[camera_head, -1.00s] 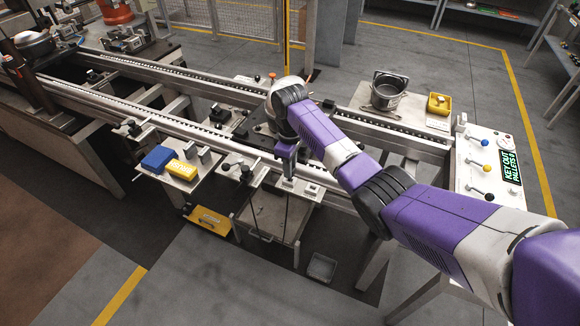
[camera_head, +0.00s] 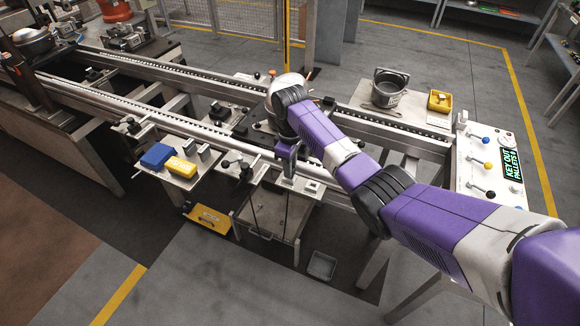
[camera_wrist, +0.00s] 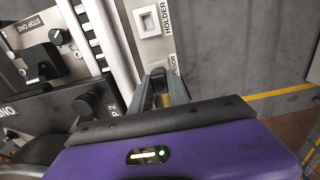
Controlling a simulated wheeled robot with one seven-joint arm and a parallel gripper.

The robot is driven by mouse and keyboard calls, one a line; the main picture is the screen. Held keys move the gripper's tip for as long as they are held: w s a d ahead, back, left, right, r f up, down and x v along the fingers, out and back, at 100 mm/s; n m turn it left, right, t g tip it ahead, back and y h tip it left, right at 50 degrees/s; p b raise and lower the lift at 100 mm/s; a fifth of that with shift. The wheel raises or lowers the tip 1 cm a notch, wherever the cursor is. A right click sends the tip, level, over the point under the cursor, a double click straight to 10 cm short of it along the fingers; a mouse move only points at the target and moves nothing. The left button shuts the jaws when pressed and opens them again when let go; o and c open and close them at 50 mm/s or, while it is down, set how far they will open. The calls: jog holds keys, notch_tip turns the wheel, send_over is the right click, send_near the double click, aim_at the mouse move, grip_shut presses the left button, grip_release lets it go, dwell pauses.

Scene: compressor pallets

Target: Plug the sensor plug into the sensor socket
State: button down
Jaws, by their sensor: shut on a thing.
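My gripper (camera_wrist: 165,90) points down at a light plate by the rail and is shut on a small piece, seemingly the sensor plug, mostly hidden between its fingers. In the head view my gripper (camera_head: 287,172) is low over the plate (camera_head: 302,188) at the near rail. In the wrist view, a white square frame with a recess (camera_wrist: 150,21) sits beyond the fingers, beside a label reading HOLDER. A second label, partly covered and ending in "OR", is right beside the fingers. I cannot tell whether the plug is seated, and no sensor socket is clearly identifiable.
Black clamps and a knob (camera_wrist: 84,104) lie left of my gripper in the wrist view. A blue box (camera_head: 157,157) and a yellow box (camera_head: 181,168) sit on a side plate to the left. A pot (camera_head: 388,90) and a control panel (camera_head: 490,165) stand to the right.

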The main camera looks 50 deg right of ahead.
jog(key=shift+f+b, duration=0.35)
jog(key=shift+f, duration=0.3)
jog(key=c, duration=1.2)
grip_release()
jog(key=shift+r, duration=0.2)
notch_tip(320, 180, up, 8)
jog(key=shift+f+b, duration=0.25)
jog(key=shift+b, duration=0.1)
